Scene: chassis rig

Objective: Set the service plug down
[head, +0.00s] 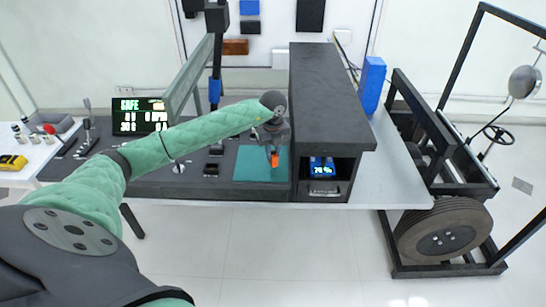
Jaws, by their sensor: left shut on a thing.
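My left arm reaches in from the left with a green padded sleeve. My left gripper (274,150) points down over a teal mat (252,169) on the table. It is shut on a small orange piece, the service plug (275,160), which shows just below the fingers. The plug is over the mat; I cannot tell if it touches the mat. The gripper hides the plug's upper part. My right gripper is not in view.
A tall black cabinet (330,95) with a lit display (322,167) in its opening stands right of the mat. A screen (138,116) reading SAFE stands at the left. A blue container (372,85) is behind the cabinet. A wheeled chassis frame (440,160) stands at right.

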